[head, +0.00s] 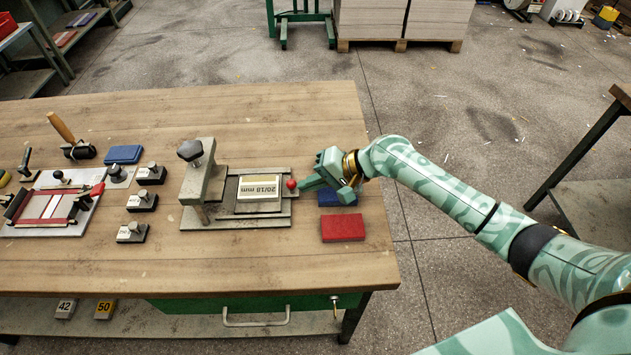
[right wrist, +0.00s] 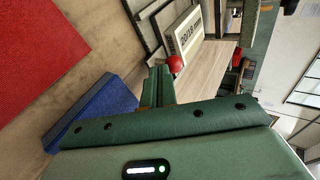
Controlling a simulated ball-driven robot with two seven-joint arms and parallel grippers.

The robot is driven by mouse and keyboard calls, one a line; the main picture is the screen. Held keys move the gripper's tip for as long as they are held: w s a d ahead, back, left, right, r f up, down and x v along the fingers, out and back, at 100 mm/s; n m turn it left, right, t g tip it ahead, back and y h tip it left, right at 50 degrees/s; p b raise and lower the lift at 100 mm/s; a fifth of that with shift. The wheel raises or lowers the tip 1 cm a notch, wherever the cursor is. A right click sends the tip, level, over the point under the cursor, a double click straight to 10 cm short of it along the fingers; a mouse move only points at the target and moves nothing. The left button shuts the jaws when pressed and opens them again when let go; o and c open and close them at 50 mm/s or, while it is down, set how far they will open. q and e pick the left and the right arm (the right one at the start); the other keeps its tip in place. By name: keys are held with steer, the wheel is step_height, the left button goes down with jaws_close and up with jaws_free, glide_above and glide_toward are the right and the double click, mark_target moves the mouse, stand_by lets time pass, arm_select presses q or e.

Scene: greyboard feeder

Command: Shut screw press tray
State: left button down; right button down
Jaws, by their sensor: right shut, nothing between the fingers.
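The screw press (head: 204,172) stands on the wooden bench, with a dark knob on top of its grey frame. Its tray (head: 279,206) sticks out to the right of the frame and carries a block labelled "20/18 mm" (head: 258,188). A red ball knob (head: 291,184) is at the tray's right end; it also shows in the right wrist view (right wrist: 175,63). My right gripper (head: 306,184) is shut and empty, its fingertips just right of the red knob. I cannot tell whether they touch it. In the right wrist view the fingertips (right wrist: 157,84) point toward the knob. My left gripper is out of view.
A blue pad (head: 338,197) lies beneath and beside my right gripper, with a red pad (head: 343,227) nearer the front. Several small labelled blocks (head: 142,201) and a red-edged jig (head: 50,208) are left of the press. The bench behind the press is clear.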

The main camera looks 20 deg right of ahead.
mark_target(248, 190)
steer(key=w+a, duration=0.1)
steer(key=a, duration=0.2)
steer(key=w+a+p, duration=0.1)
steer(key=a, duration=0.3)
steer(key=w+a+p, duration=0.1)
steer(key=a, duration=0.3)
steer(key=shift+a+r, duration=0.1)
steer(key=shift+a, duration=0.1)
steer(key=shift+s+p, duration=0.1)
steer(key=shift+p, duration=0.25)
